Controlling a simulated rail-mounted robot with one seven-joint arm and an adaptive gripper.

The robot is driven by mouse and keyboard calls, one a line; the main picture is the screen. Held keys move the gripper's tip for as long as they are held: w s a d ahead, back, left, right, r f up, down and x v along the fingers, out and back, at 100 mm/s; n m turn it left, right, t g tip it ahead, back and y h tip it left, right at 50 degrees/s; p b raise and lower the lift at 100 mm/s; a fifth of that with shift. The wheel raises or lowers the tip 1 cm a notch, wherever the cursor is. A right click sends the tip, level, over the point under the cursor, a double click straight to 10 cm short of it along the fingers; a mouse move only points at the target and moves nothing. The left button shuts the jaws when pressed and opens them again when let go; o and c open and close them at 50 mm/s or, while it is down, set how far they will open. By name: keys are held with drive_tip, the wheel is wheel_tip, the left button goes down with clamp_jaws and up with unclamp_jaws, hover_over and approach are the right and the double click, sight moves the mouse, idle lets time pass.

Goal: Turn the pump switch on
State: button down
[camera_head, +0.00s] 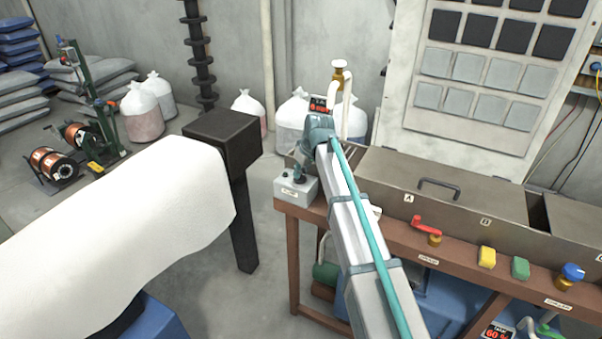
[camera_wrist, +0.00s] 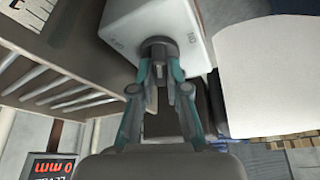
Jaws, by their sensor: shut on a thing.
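The pump switch is a pale grey box (camera_head: 296,190) at the left end of the wooden bench, with a dark round knob (camera_head: 299,178) on top. The switch's setting cannot be told.
A lidded metal trough (camera_head: 440,195) runs along the bench (camera_head: 460,260). A red lever valve (camera_head: 427,225), a yellow block (camera_head: 487,257) and a green block (camera_head: 520,268) sit along its front. A red-lit display (camera_head: 319,103) stands behind my wrist. A dark post (camera_head: 242,220) and white-covered form (camera_head: 120,230) stand left.

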drive_tip(key=m+h, duration=0.1)
drive_tip(key=m, duration=0.2)
drive_tip(key=m+t+h, duration=0.1)
drive_tip(key=m, duration=0.2)
drive_tip(key=shift+a+b, duration=0.15)
drive_tip(key=shift+b, duration=0.2)
drive_tip(key=m+h, duration=0.1)
drive_tip(key=m, duration=0.2)
drive_tip(key=m+h+b, duration=0.1)
drive_tip(key=m, duration=0.2)
drive_tip(key=shift+a+m+h, duration=0.1)
drive_tip(key=shift+m+h, duration=0.2)
drive_tip(key=shift+m, duration=0.1)
drive_tip(key=c, duration=1.2)
unclamp_jaws()
drive_tip(key=shift+o, duration=0.2)
drive_tip(key=shift+r, duration=0.1)
drive_tip(key=v, duration=1.2)
drive_tip(key=shift+w, duration=0.1)
